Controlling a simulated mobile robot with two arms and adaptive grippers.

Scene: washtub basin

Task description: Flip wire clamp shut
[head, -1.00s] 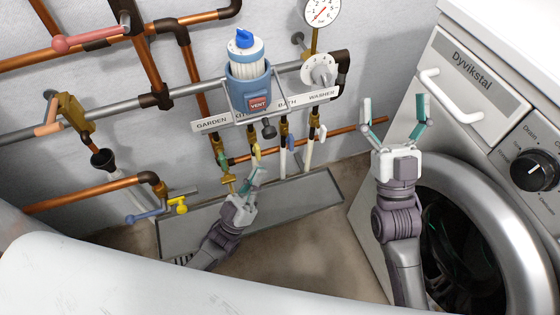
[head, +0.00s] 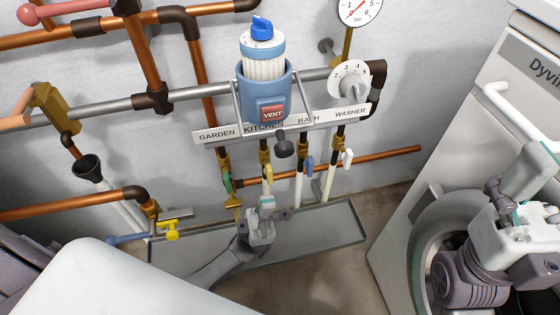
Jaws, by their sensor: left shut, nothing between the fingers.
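The wire clamp (head: 239,105) is a thin grey wire frame along both sides of the blue filter housing (head: 279,88). Its dark knob (head: 284,147) hangs below the housing, in front of the label strip. My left gripper (head: 267,203) is shut and empty, pointing up below the knob and apart from it, in front of the valves. My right gripper (head: 535,185) is at the right edge before the washing machine, far from the clamp. Its fingers are seen at an awkward angle, so its opening is unclear.
Several hose valves (head: 268,174) hang under the label strip (head: 214,135). A dial (head: 350,80) and pressure gauge (head: 360,7) sit right of the housing. A grey tray (head: 330,250) lies below. The washing machine (head: 400,250) stands at right. Open wall lies between pipes and machine.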

